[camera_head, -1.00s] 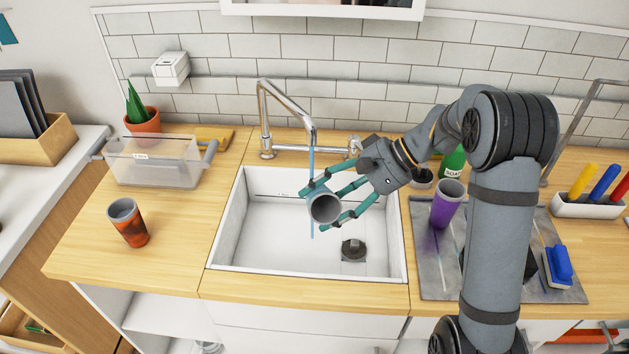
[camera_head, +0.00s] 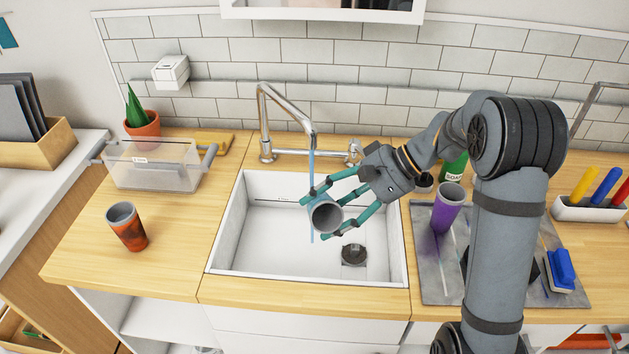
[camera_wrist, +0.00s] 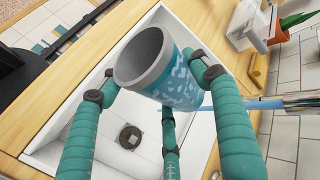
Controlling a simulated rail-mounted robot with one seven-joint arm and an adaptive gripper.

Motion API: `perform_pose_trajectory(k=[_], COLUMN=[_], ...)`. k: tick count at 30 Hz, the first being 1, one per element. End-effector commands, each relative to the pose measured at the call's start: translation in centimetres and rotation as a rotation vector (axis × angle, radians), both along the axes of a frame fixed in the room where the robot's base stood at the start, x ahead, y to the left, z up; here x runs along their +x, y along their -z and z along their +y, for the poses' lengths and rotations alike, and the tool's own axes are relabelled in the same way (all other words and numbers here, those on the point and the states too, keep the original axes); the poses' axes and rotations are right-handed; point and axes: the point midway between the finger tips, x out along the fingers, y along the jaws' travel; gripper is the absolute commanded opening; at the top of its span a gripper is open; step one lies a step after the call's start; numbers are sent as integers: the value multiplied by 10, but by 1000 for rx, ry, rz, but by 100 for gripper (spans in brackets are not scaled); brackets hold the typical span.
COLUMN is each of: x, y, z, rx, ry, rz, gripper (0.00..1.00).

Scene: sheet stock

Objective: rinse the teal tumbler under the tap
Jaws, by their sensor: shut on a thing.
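The teal tumbler (camera_head: 326,217) is held over the sink (camera_head: 226,240), tilted so its grey open mouth faces the head camera. It also shows in the wrist view (camera_wrist: 178,82), with a pale pattern on its teal side. My gripper (camera_head: 330,207) is shut on the tumbler, with its teal fingers around it. The tap (camera_head: 266,125) arches over the sink from behind. A thin blue stream of water (camera_head: 312,172) falls from the spout and meets the tumbler's side near its left edge. Whether water enters the mouth is hard to tell.
An orange-brown tumbler (camera_head: 126,227) stands on the left counter, near a clear bin (camera_head: 150,165). The drain (camera_head: 354,255) lies below in the empty basin.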

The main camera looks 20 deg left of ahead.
Motion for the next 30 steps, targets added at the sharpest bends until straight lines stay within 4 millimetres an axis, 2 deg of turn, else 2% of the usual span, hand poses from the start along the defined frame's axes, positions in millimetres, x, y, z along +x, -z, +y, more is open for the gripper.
perform_pose_trajectory(k=[17, 30], x=[0, -21], y=[-1, -26], z=[0, -10], rx=[1, 1], ry=[0, 1], rz=[0, 0], gripper=[25, 25])
